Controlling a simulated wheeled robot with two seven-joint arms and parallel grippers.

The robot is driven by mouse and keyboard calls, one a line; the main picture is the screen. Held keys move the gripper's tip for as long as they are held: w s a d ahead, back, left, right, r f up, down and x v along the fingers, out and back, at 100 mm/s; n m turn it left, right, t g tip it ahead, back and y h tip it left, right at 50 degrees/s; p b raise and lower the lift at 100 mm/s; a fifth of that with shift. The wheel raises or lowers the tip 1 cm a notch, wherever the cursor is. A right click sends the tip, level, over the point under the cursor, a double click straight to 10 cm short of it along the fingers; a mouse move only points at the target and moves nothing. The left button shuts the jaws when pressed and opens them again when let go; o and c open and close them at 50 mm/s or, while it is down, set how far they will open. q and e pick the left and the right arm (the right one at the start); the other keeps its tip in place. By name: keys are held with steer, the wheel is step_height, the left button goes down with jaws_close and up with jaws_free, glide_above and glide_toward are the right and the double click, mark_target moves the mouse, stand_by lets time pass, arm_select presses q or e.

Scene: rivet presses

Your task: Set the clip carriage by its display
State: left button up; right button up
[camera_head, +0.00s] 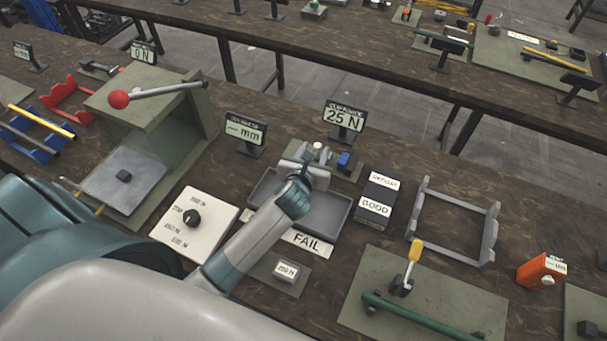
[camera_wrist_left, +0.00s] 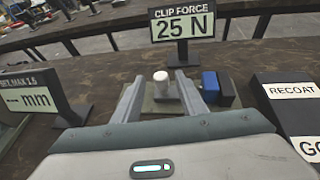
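The display (camera_head: 345,118) headed CLIP FORCE reads 25 N; it also shows in the left wrist view (camera_wrist_left: 182,26). In front of it is a small fixture on a green plate, with a white cylinder (camera_wrist_left: 161,84) and a blue block (camera_head: 345,161) beside it. I cannot tell which part is the clip carriage. My left gripper (camera_head: 318,153) reaches over the grey tray toward this fixture. In the left wrist view its fingers are apart, with the white cylinder showing between them, and contact cannot be told. My right gripper is not in view.
A grey tray (camera_head: 335,222) with a FAIL label lies under my left arm. A dark box (camera_head: 378,199) marked RECOAT and GOOD stands right of it. A mm display (camera_head: 246,131) stands left of the fixture. A white dial plate (camera_head: 180,237) and a red-knobbed press (camera_head: 140,91) are farther left.

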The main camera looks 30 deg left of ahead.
arm_select(q)
steer(key=b+v, duration=0.2)
steer(key=v, duration=1.1)
steer(key=shift+s, duration=0.2)
steer(key=shift+d+r, duration=0.1)
